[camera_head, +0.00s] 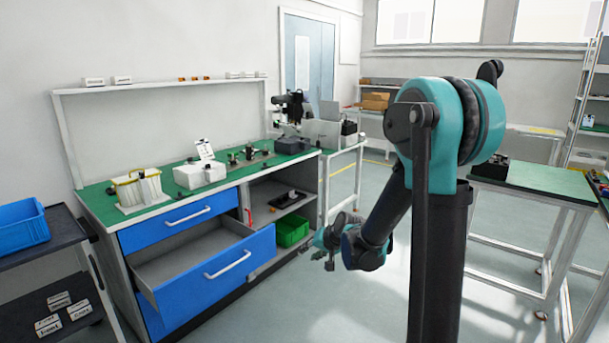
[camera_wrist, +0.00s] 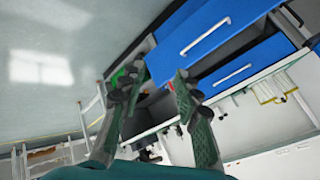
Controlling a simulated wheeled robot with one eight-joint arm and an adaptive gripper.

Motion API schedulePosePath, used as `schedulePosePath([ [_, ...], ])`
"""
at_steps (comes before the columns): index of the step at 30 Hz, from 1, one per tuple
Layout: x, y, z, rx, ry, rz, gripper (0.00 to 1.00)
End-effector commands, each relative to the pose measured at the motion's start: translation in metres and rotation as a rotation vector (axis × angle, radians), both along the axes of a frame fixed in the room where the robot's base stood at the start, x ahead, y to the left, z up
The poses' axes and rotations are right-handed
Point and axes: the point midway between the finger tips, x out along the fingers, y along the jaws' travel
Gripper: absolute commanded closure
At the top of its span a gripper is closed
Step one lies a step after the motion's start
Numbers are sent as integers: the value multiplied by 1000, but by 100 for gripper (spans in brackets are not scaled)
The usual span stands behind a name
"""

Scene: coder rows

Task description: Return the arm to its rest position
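My arm reaches down and to the left from its column in the head view, ending in my gripper (camera_head: 328,255) in the free space in front of the workbench. In the wrist view my gripper (camera_wrist: 155,85) shows two dark green fingers spread apart with nothing between them. The gripper is open and clear of the bench. Its fingertips are small in the head view.
The workbench (camera_head: 100,200) has an open, empty blue drawer (camera_head: 215,262) sticking out. A green bin (camera_head: 292,231) sits on its lower shelf. A dark cart (camera_head: 45,262) with a blue bin (camera_head: 22,225) stands left. A green-topped table (camera_head: 535,178) stands right. Floor around the arm is clear.

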Motion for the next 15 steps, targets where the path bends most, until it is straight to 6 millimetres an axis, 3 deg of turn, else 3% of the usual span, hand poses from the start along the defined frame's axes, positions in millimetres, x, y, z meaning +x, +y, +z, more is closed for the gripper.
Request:
schedulePosePath([
  [1,-18,-15,3,-34,7,0,68],
  [8,-95,-72,4,-201,53,13,68],
  [15,-181,-127,-9,-367,118,21,68],
])
